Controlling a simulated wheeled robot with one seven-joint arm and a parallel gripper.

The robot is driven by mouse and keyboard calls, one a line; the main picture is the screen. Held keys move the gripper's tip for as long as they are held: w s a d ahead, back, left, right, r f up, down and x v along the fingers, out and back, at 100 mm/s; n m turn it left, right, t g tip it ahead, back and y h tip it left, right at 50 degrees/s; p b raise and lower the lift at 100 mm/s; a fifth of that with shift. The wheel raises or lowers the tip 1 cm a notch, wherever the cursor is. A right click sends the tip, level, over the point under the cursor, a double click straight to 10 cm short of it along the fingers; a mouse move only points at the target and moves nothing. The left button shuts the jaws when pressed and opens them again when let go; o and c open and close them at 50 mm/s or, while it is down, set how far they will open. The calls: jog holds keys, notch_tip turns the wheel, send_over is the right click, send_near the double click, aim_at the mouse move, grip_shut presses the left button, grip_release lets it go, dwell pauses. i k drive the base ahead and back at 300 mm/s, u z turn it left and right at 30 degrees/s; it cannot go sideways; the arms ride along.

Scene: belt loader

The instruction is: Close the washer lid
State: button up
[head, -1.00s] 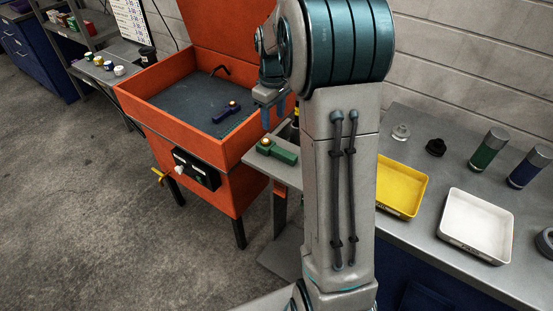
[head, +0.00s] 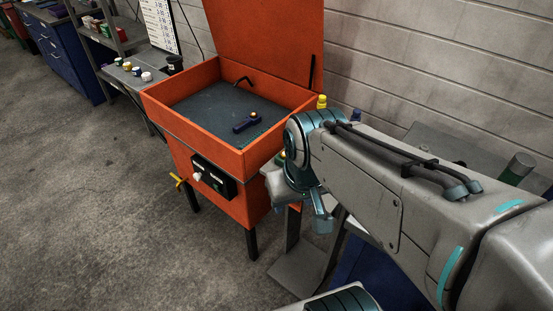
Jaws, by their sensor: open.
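The orange washer (head: 205,140) stands left of my arm on dark legs. Its lid (head: 265,45) is raised, standing up at the back against the wall, and its top edge is cut off. A dark strut (head: 312,72) shows at the lid's right side. The open basin (head: 205,100) holds a dark blue part (head: 246,122) with a yellow-orange top. My gripper (head: 321,226) hangs low, right of the washer's front right corner, apart from the lid. It is open; I see nothing in it, though its far side is hidden.
A control box (head: 213,175) and a yellow valve handle (head: 178,182) stick out from the washer's front. A shelf (head: 145,85) with small jars stands behind left. A grey bench (head: 470,150) lies behind my arm. The concrete floor (head: 100,220) at left is clear.

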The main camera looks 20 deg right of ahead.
aim_at(285, 39)
jog(key=u, duration=0.95)
jog(key=k, duration=1.25)
jog(key=u, duration=0.95)
jog(key=i, duration=0.75)
jog(key=z, duration=0.3)
jog(key=i, duration=1.65)
jog(key=z, duration=0.8)
jog(key=i, duration=1.4)
jog(key=z, duration=1.8)
jog(key=i, duration=0.95)
jog(key=z, duration=0.9)
